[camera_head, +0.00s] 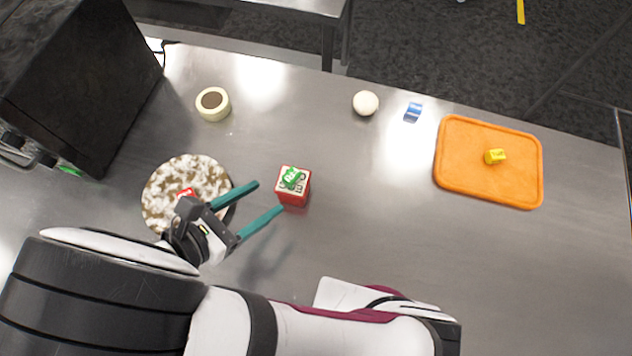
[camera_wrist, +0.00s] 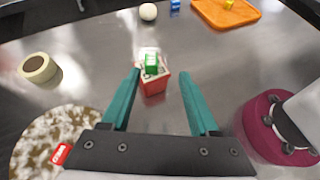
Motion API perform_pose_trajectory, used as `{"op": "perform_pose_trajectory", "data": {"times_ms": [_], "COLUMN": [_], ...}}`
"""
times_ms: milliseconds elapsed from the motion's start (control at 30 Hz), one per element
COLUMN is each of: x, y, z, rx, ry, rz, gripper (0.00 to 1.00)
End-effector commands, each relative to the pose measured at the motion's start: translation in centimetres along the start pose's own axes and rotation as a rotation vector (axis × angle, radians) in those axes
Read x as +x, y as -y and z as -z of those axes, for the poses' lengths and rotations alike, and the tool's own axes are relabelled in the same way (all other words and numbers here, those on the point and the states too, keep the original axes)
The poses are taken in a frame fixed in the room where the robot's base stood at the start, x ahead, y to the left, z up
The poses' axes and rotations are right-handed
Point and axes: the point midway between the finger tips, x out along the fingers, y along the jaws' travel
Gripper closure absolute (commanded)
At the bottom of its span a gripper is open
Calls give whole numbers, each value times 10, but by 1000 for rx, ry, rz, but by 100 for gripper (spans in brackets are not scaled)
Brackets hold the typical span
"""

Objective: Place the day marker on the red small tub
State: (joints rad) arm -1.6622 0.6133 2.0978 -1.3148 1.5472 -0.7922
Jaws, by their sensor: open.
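The red small tub (camera_head: 303,196) stands upright on the steel table near the middle, with a pale printed top. A small green marker block with white lettering (camera_head: 291,177) lies on top of the tub; it also shows in the wrist view (camera_wrist: 151,66) on the tub (camera_wrist: 154,86). My gripper (camera_head: 268,196) is open and empty. Its teal fingers point toward the tub, and the tub shows between and beyond them in the wrist view (camera_wrist: 160,73). The fingers look apart from the green marker.
A speckled round plate (camera_head: 165,180) with a red marker (camera_head: 185,193) lies left. A tape roll (camera_head: 213,104), white ball (camera_head: 365,103) and blue marker (camera_head: 413,112) lie behind. An orange board (camera_head: 460,160) with a yellow marker (camera_head: 495,156) is right. The table's front right is clear.

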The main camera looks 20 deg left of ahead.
Motion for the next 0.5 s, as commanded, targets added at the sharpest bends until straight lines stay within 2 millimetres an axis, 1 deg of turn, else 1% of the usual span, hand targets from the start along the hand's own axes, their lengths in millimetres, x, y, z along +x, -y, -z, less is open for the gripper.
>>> {"op": "perform_pose_trajectory", "data": {"times_ms": [33, 67, 100, 167, 200, 267, 300, 333, 367, 400, 500], "x": [13, 23, 37, 54, 60, 63, 61, 57, 53, 47, 36], "y": [9, 19, 37, 71, 95, 131, 152, 165, 175, 186, 196], "z": [-18, -31, -51, -77, -90, -105, -111, -114, -116, -118, -121], "rx": [106, 200, 354, 630, 828, 1143, 1366, 1534, 1700, 1911, 2342], "ry": [-33, -59, -97, -150, -177, -203, -211, -212, -210, -201, -169], "rz": [87, 165, 290, 502, 648, 870, 1016, 1123, 1222, 1343, 1561], "gripper": [39, 39, 39, 39, 39, 39, 39, 39, 39, 39, 39]}}
